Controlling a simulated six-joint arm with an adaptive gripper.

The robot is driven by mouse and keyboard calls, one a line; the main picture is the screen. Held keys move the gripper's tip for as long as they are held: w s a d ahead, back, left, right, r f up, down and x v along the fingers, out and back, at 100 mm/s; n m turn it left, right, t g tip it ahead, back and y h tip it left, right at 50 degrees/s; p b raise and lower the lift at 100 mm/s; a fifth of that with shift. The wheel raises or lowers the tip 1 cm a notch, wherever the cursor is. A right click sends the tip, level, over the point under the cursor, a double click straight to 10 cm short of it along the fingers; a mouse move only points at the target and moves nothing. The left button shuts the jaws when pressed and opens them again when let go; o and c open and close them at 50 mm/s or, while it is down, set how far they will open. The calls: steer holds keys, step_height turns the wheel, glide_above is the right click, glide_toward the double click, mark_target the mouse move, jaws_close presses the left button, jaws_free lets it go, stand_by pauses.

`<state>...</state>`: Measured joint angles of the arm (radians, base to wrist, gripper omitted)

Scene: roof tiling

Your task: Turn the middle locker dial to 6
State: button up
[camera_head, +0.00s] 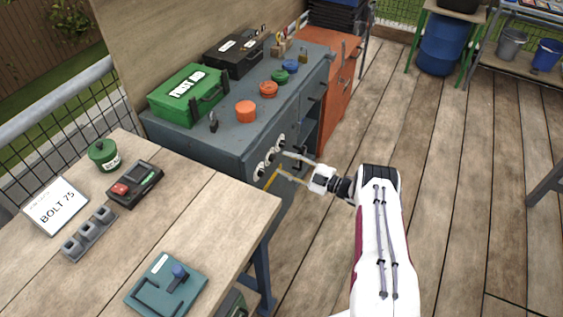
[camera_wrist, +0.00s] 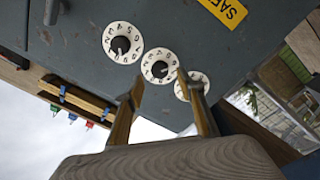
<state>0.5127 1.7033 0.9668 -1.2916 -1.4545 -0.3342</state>
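The grey-blue locker cabinet (camera_head: 230,140) has a row of three white dials with dark knobs on its front. The middle dial (camera_head: 270,158) shows in the wrist view (camera_wrist: 160,66) with its knob uncovered; its digits are too small to read surely. One outer dial (camera_wrist: 122,43) is clear to its left, and the other (camera_wrist: 194,86) is partly hidden behind a finger. My gripper (camera_head: 281,162) is in front of the dials. In the wrist view its open fingers (camera_wrist: 160,78) appear on either side of the middle dial's lower part, with nothing between them. Contact cannot be told.
A yellow label (camera_wrist: 224,10) is on the cabinet face near the dials. A wooden table (camera_head: 215,210) stands close at the left.

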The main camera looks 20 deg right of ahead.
steer(key=v, duration=0.8)
steer(key=shift+s+d, duration=0.25)
steer(key=shift+d, duration=0.05)
steer(key=shift+f, duration=0.1)
